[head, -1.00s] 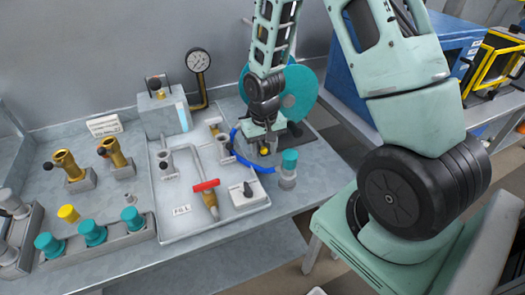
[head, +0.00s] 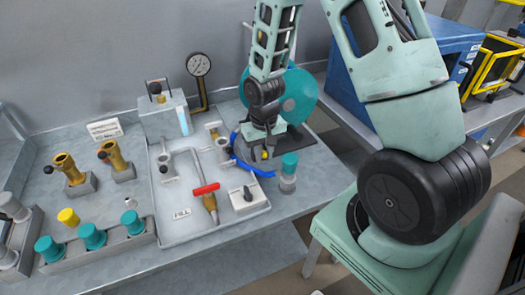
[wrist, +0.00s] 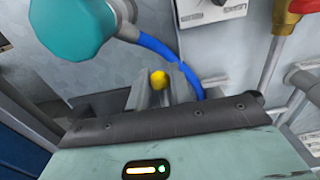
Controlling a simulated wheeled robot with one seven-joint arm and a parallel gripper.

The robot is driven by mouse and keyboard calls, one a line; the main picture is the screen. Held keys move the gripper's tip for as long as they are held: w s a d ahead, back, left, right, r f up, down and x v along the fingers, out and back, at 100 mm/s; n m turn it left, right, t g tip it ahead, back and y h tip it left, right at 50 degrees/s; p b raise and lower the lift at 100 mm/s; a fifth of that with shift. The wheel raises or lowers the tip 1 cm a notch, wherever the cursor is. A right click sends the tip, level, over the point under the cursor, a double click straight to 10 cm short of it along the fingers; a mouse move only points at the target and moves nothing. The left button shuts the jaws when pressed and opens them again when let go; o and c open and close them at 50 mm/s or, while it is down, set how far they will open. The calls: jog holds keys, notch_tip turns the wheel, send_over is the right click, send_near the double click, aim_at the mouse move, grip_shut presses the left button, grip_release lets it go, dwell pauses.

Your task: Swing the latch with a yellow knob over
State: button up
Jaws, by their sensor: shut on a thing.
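The yellow knob (wrist: 158,79) of the latch sits between the two fingers of my gripper (wrist: 166,86) in the wrist view. The gripper is shut on it. In the head view the knob (head: 265,155) shows as a small yellow spot under my gripper (head: 264,151), at the right side of the bench, in front of a large teal disc (head: 298,95). The latch's arm and pivot are mostly hidden by the fingers, so I cannot tell its angle.
A blue hose (head: 250,168) curves close to the gripper. A teal-capped post (head: 289,170) stands just right of it. A pressure gauge (head: 199,65) rises behind.

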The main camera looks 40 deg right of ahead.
jog(key=shift+s+a+r+p, duration=0.1)
jog(key=shift+s+r+p, duration=0.05)
jog(key=shift+r+p, duration=0.5)
jog(key=shift+s+r+p, duration=0.15)
jog(key=shift+r+p, duration=0.35)
jog(key=shift+r, duration=0.25)
jog(key=shift+w+r+p, duration=0.15)
jog(key=shift+r+p, duration=0.6)
jog(key=shift+r, duration=0.1)
jog(key=shift+w+r+p, duration=0.1)
jog(key=shift+r+p, duration=0.6)
jog(key=shift+r, duration=0.1)
